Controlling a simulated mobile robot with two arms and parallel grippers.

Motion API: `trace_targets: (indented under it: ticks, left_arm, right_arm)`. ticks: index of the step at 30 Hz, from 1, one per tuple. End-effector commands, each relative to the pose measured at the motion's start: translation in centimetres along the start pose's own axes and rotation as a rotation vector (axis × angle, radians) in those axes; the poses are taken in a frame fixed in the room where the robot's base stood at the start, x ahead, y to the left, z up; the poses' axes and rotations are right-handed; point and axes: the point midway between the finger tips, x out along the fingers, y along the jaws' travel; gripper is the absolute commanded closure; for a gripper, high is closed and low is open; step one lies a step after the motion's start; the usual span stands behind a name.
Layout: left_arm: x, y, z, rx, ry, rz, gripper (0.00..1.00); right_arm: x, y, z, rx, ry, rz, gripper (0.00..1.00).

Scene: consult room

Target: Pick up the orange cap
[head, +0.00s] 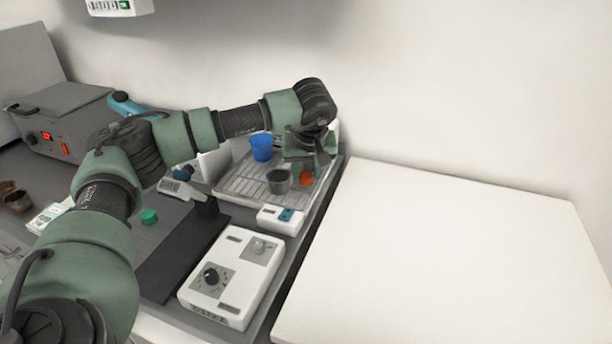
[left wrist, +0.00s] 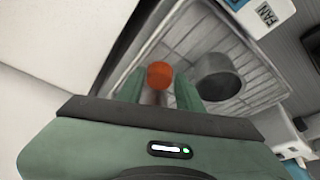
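The orange cap (head: 306,177) lies on the metal drying rack tray (head: 237,184), near its right side. It also shows in the left wrist view (left wrist: 160,75), just beyond the fingertips and in line with the gap between them. My left gripper (head: 304,170) reaches down over the cap. In the left wrist view its two green fingers (left wrist: 161,92) are apart, with nothing held between them. Whether the fingers touch the cap I cannot tell. My right gripper is not in view.
A grey cup (head: 278,181) stands close to the left of the cap, and a blue cup (head: 261,147) stands behind it. A small white device (head: 281,219) and a white box with a knob (head: 232,277) are in front. A bare white surface (head: 450,255) is at right.

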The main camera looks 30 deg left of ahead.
Motion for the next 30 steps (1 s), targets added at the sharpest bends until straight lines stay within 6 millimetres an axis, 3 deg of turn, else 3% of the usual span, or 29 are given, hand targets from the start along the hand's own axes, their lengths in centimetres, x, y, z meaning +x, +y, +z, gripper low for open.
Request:
trace_targets:
  ticks: [9,10,14,24,30]
  left_arm:
    - [0.9,0.0,0.0,0.001,0.000,0.001,0.64]
    - [0.9,0.0,0.0,0.001,0.000,0.001,0.67]
    - [0.9,0.0,0.0,0.001,0.000,0.001,1.00]
    - [0.7,0.0,-0.1,0.000,0.001,0.001,1.00]
    - [-0.9,0.1,-0.8,0.000,0.003,0.002,1.00]
  right_arm:
    - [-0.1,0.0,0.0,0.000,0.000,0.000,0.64]
    - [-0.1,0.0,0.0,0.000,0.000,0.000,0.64]
    - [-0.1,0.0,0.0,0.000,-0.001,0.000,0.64]
    - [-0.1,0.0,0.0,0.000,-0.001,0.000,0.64]
    - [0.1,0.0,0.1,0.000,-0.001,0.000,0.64]
